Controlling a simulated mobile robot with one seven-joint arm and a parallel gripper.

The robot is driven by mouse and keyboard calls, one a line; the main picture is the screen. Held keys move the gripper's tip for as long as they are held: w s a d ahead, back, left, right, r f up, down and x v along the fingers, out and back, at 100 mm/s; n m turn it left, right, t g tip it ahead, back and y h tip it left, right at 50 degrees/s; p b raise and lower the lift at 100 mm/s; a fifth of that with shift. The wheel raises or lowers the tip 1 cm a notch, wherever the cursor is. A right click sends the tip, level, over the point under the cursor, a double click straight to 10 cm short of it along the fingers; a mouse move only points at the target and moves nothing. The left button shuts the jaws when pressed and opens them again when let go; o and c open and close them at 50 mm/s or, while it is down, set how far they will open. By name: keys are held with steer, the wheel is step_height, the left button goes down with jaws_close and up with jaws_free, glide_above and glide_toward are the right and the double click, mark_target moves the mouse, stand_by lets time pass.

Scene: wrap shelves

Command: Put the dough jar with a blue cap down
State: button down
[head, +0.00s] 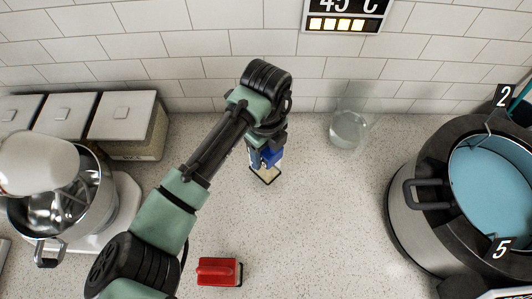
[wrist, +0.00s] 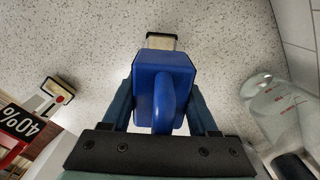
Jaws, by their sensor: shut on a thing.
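The dough jar's blue cap (head: 272,157) shows below my gripper (head: 264,148) in the head view, with the pale jar body (head: 266,174) under it. In the wrist view the blue cap (wrist: 163,75) with its loop handle sits between the two fingers of my gripper (wrist: 162,104), which is shut on it. A pale end of the jar body (wrist: 162,41) shows beyond the cap. The jar is over the counter, close to its surface; whether its base touches cannot be told. My wrist hides part of the jar in the head view.
A glass vessel (head: 348,128) stands right of the jar by the tiled wall. A large pot (head: 412,215) is at the right. A mixer bowl (head: 62,205) and lidded containers (head: 124,114) are at the left. A red object (head: 218,272) lies in front. The middle counter (head: 315,220) is clear.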

steer(key=shift+f, duration=0.85)
steer(key=shift+f, duration=0.2)
steer(key=shift+c, duration=0.8)
jaws_free()
steer(key=shift+r, duration=0.1)
step_height(320, 180, up, 12)
steer(key=shift+r+b, duration=0.1)
steer(key=shift+b, duration=0.8)
